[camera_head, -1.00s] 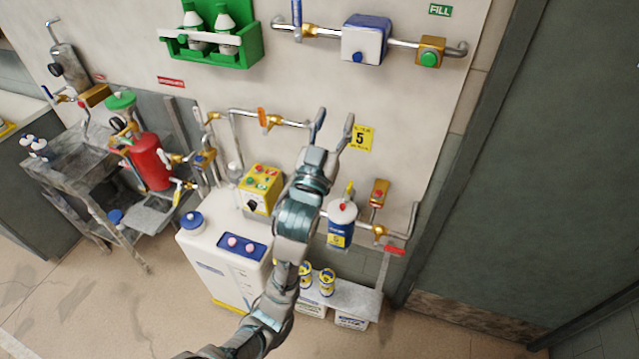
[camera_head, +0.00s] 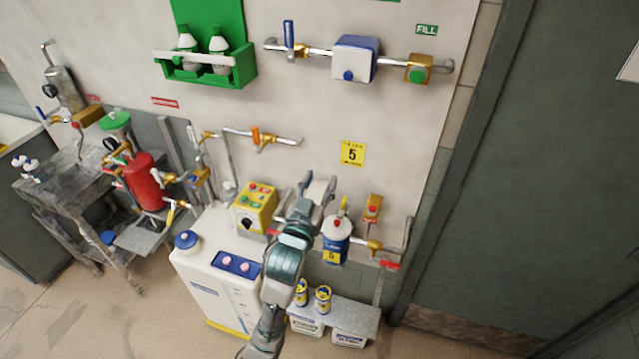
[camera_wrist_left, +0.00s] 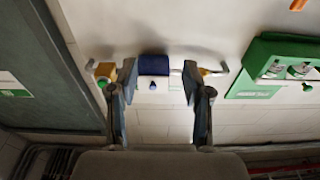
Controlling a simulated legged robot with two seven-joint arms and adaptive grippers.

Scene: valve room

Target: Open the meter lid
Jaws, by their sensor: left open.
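My left gripper (camera_head: 317,186) is open and empty, low in front of the wall and well below the meter. In the left wrist view, the meter's white front (camera_wrist_left: 146,84) and blue lid (camera_wrist_left: 153,64) appear between the spread fingers (camera_wrist_left: 158,78), apart from them. My right gripper is not in view.
On the same pipe are a blue-handled valve (camera_head: 289,38) and a brass block with a green knob (camera_head: 417,70). A green bottle rack (camera_head: 205,72) is at left. A yellow control box (camera_head: 254,207) and a white-topped canister (camera_head: 337,240) flank my gripper. The wall around the yellow 5 sign is clear.

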